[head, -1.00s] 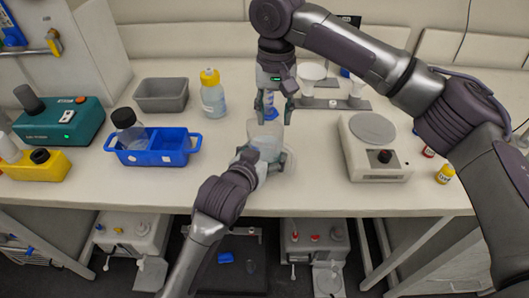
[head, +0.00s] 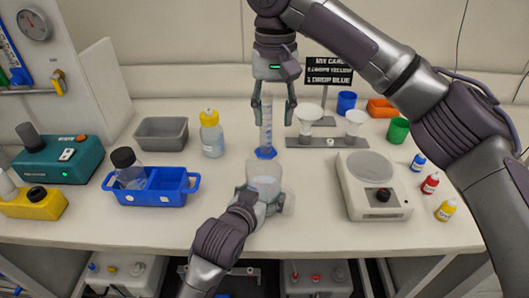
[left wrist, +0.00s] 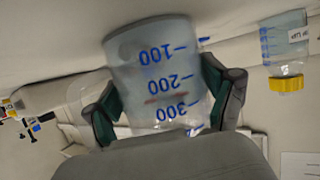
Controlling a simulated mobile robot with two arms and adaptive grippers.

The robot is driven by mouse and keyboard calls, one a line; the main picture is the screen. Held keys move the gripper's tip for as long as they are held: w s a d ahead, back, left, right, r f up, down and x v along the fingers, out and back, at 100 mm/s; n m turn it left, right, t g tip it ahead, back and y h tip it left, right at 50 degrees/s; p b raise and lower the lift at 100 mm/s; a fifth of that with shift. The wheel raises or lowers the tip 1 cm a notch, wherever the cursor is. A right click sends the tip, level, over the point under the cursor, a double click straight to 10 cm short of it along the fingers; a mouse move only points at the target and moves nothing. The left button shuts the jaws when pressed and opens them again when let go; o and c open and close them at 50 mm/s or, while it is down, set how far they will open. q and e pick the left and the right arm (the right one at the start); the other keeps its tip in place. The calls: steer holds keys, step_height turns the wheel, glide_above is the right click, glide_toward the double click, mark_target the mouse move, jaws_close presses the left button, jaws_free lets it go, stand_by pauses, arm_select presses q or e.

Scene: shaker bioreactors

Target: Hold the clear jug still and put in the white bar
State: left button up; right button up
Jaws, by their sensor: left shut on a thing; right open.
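The clear jug (head: 264,170) is an upright beaker on the bench, holding pale liquid. My left gripper (head: 260,197) is shut around its sides. In the left wrist view the jug (left wrist: 152,62) shows blue marks, with my left gripper's fingers (left wrist: 165,105) on either side. My right gripper (head: 272,116) is open and empty above and behind the jug, fingers pointing down. I cannot make out the white bar in any view; the inside of the jug is too blurred to tell if it is there.
A graduated cylinder (head: 266,130) with a blue base stands behind the jug. A balance-like device (head: 372,207) is at right, beside small dropper bottles (head: 429,183). A blue caddy (head: 173,192) and a yellow-capped bottle (head: 211,138) are at left. Bare bench lies in front of the caddy.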

stand_by(0.3)
arm_select(q)
steer(key=o, duration=1.5)
